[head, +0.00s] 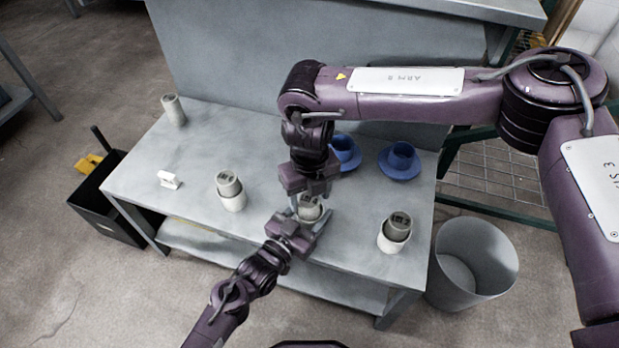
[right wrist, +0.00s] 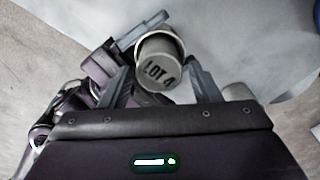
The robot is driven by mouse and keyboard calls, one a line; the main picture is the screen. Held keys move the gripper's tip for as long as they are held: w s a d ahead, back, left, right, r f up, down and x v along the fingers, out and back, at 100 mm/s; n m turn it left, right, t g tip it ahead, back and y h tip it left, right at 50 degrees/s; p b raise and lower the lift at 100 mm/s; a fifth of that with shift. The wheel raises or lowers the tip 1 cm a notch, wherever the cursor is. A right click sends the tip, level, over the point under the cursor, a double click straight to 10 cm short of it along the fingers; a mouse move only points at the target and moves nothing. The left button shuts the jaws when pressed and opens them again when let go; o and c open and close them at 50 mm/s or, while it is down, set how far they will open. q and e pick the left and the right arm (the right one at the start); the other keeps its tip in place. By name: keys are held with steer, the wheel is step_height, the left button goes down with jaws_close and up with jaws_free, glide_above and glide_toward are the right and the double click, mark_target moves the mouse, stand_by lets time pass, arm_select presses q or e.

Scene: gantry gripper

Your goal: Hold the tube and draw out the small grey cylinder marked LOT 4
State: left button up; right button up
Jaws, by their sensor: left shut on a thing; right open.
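The small grey cylinder marked LOT 4 (right wrist: 158,75) sticks out of a pale tube (right wrist: 166,30) in the right wrist view. In the head view the cylinder (head: 311,202) shows between my two grippers, and the tube is mostly hidden there. My left gripper (head: 304,218) is shut on the tube from the front left. My right gripper (head: 310,197) points down from above and is open. In the right wrist view its fingers (right wrist: 165,88) stand apart on either side of the cylinder, with gaps on both sides.
Two more pale tubes with grey cylinders stand at left (head: 233,203) and right (head: 390,243). Blue cups on saucers (head: 343,149) (head: 402,159) are behind. A grey bin (head: 487,266) stands right of the table.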

mark_target(310, 200)
steer(key=shift+f, duration=1.5)
steer(key=c, duration=1.1)
steer(key=shift+o, duration=0.2)
steer(key=shift+r, duration=1.6)
steer(key=shift+r, duration=1.5)
steer(key=shift+r, duration=1.5)
steer(key=shift+r, duration=0.1)
